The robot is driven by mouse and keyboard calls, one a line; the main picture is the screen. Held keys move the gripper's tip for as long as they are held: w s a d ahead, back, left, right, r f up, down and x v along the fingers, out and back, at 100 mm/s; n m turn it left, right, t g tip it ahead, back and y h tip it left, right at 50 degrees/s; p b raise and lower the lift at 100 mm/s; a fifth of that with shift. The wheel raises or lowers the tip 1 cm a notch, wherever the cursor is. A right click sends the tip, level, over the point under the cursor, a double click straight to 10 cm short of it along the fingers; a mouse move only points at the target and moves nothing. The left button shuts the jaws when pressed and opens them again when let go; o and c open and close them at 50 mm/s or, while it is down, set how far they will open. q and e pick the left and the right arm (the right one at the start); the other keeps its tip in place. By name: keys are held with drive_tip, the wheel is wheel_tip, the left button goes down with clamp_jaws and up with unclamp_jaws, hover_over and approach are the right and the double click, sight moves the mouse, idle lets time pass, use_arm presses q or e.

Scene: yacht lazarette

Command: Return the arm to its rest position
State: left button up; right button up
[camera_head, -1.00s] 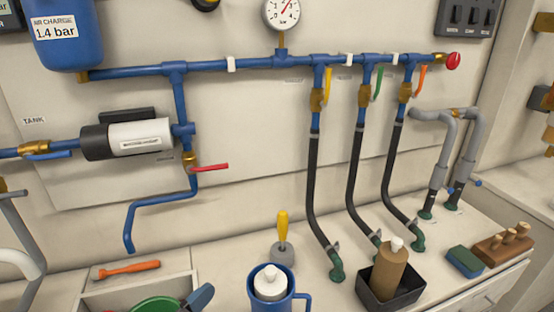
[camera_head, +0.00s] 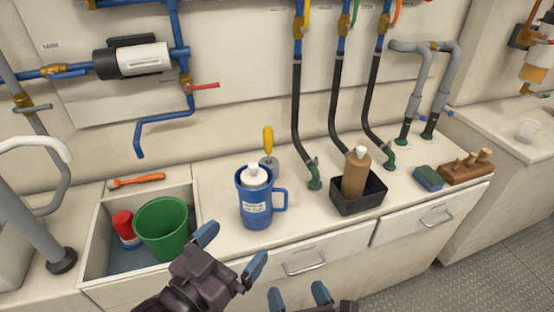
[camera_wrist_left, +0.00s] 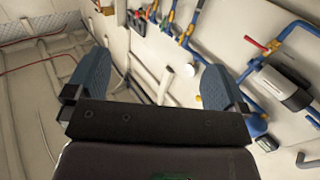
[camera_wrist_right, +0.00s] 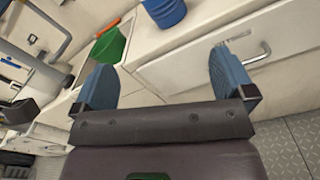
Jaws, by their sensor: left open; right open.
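My left gripper (camera_head: 230,248) is open and empty in the head view, in front of the counter edge, below the blue jug and right of the sink. Its two blue fingers also show wide apart in the left wrist view (camera_wrist_left: 150,85), with the wall pipes beyond. My right gripper (camera_head: 300,298) is at the bottom edge of the head view, in front of the drawers, with only its fingertips and a bit of its body showing. In the right wrist view (camera_wrist_right: 165,85) its fingers are apart with nothing between them. Both arms are mostly out of the head view.
The sink (camera_head: 95,250) holds a green bucket (camera_head: 163,230) and a red-topped container (camera_head: 125,228). A blue jug (camera_head: 256,208) with a white-capped bottle, a black tray (camera_head: 358,207) with a brown bottle, and a blue-green sponge (camera_head: 428,178) stand on the counter. Drawers (camera_head: 310,258) face my grippers.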

drive_tip(key=d+f+m+g+h, duration=0.4)
drive_tip(key=d+m, duration=0.7)
drive_tip(key=m, duration=1.3)
use_arm(q)
drive_tip(key=a+f+n+g+y, duration=0.1)
drive_tip(key=a+f+n+y, duration=0.2)
drive_tip(key=a+f+y, duration=0.75)
drive_tip(key=s+a+f+n+g, duration=0.1)
drive_tip(key=s+a+f, duration=0.3)
drive_tip(key=f, duration=0.3)
drive_tip(key=s+a+f+n+g, duration=0.1)
drive_tip(key=s+a+f+g, duration=0.1)
drive_tip(key=s+a+f, duration=0.3)
wheel_tip(320, 180, down, 3)
drive_tip(key=shift+s+a+r+n+h, duration=0.1)
drive_tip(key=shift+s+a+n+h, duration=0.1)
drive_tip(key=shift+s+n+h, duration=0.3)
use_arm(e)
drive_tip(key=s+d+f+m+g+h, duration=0.1)
drive_tip(key=s+d+f+m, duration=0.5)
drive_tip(key=s+d+m, duration=0.2)
drive_tip(key=d+m, duration=0.2)
drive_tip(key=d, duration=0.2)
drive_tip(key=shift+s+g+h, duration=0.3)
drive_tip(key=shift+g+h, duration=0.1)
use_arm(q)
drive_tip(key=shift+s, duration=0.1)
